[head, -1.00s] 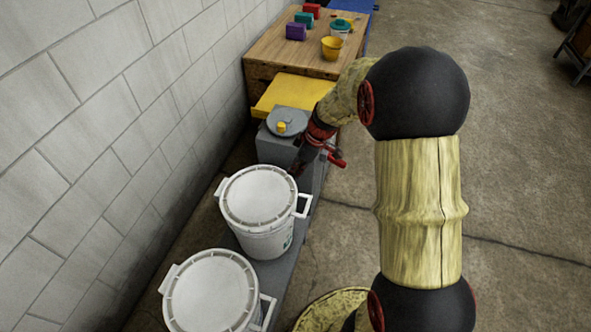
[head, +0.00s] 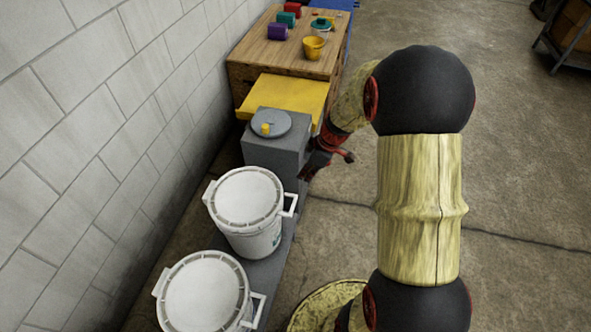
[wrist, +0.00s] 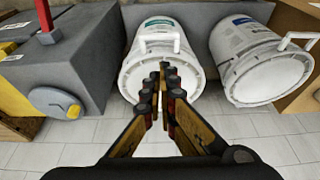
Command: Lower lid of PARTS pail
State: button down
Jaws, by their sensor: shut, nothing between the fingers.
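Two white pails stand in a row, each with a white lid lying flat on its rim. The nearer-to-gripper pail (head: 255,240) has a green label and a white side handle; its lid (head: 247,195) looks down. It also shows in the middle of the wrist view (wrist: 165,30). The second pail has its lid (head: 203,292) down too, and its blue label shows in the wrist view (wrist: 245,22). I cannot read which is PARTS. My gripper (head: 304,178) is shut and empty, beside the green-label pail; in the wrist view its fingertips (wrist: 165,72) overlap that pail's lid.
A grey box (head: 282,155) with a round grey disc (head: 270,122) and yellow knob stands behind the pails. A yellow panel (head: 290,95) and a wooden bench (head: 270,55) with blocks and cups lie beyond.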

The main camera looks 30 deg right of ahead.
jog(key=s+d+f+m+y, duration=0.25)
jog(key=s+f+m, duration=0.35)
jog(key=f, duration=0.5)
jog(key=s+d+f+m+y, duration=0.25)
jog(key=s+f+m, duration=0.4)
jog(key=f, duration=0.45)
notch_tip(320, 180, down, 5)
jog(key=a+m+t+y, duration=0.2)
jog(key=m+t, duration=0.1)
jog(key=m, duration=0.7)
jog(key=w+d+r+m+t, duration=0.1)
jog(key=w+m+t, duration=0.15)
jog(key=m, duration=0.45)
jog(key=w+d+r+m+t, duration=0.1)
jog(key=w+r+m, duration=0.1)
jog(key=w+m, duration=0.35)
jog(key=w+a+f+m+b, duration=0.1)
jog(key=w+a+f+b, duration=0.1)
jog(key=w+a+f, duration=0.3)
jog(key=shift+a+r+b, duration=0.2)
jog(key=shift+a+r, duration=0.1)
jog(key=shift+r, duration=0.45)
jog(key=shift+a+r+b, duration=0.2)
jog(key=shift+a+r, duration=0.1)
jog(key=shift+r, duration=0.5)
jog(key=shift+a+r+b, duration=0.2)
jog(key=shift+a+r, duration=0.1)
jog(key=shift+r, duration=0.45)
